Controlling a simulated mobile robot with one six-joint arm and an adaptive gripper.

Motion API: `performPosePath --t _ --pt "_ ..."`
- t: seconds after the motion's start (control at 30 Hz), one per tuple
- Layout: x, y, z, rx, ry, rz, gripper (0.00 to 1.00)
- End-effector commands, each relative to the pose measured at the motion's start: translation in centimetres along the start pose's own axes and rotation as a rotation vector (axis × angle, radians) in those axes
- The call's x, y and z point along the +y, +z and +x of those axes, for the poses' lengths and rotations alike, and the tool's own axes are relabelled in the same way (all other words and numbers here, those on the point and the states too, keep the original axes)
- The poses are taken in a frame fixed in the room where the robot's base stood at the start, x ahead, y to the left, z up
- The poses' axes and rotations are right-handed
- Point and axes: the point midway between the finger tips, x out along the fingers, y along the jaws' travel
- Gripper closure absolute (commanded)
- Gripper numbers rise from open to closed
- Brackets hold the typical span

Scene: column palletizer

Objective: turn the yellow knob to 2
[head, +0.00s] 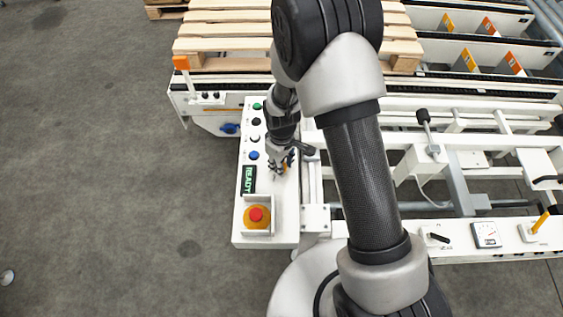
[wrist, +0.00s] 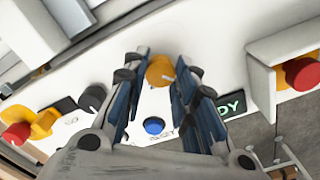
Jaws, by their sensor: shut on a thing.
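The yellow knob (wrist: 160,72) sits on the white control panel (head: 278,232), between the two fingers of my gripper (wrist: 161,80) in the wrist view. The fingers are shut on its sides. In the head view my gripper (head: 281,162) points down at the panel, right of the blue button, and only a sliver of the yellow knob (head: 285,168) shows. The fingers and arm hide the rest. The knob's pointer direction and the marks around it, including the 2, cannot be read in either view.
A red emergency stop (head: 257,216) stands in a raised white guard at the panel's near end. A green READY display (head: 248,180) and a blue button (head: 253,155) are close to my gripper. Wooden pallets (head: 225,45) lie behind. Open floor is at left.

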Motion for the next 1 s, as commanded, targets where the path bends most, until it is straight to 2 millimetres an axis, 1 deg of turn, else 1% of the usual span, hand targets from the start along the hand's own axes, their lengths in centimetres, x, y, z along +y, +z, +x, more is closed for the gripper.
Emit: performPosePath --t 0.23,0.47,0.67,1.0 --pt "0.0 0.0 -0.01 0.0 0.0 0.02 0.98" --pt "0.03 0.0 -0.02 0.0 0.0 0.125 0.98" --pt "0.05 0.02 -0.02 0.0 0.0 0.289 0.98" --pt "0.11 0.04 -0.02 0.0 0.0 0.613 0.98"
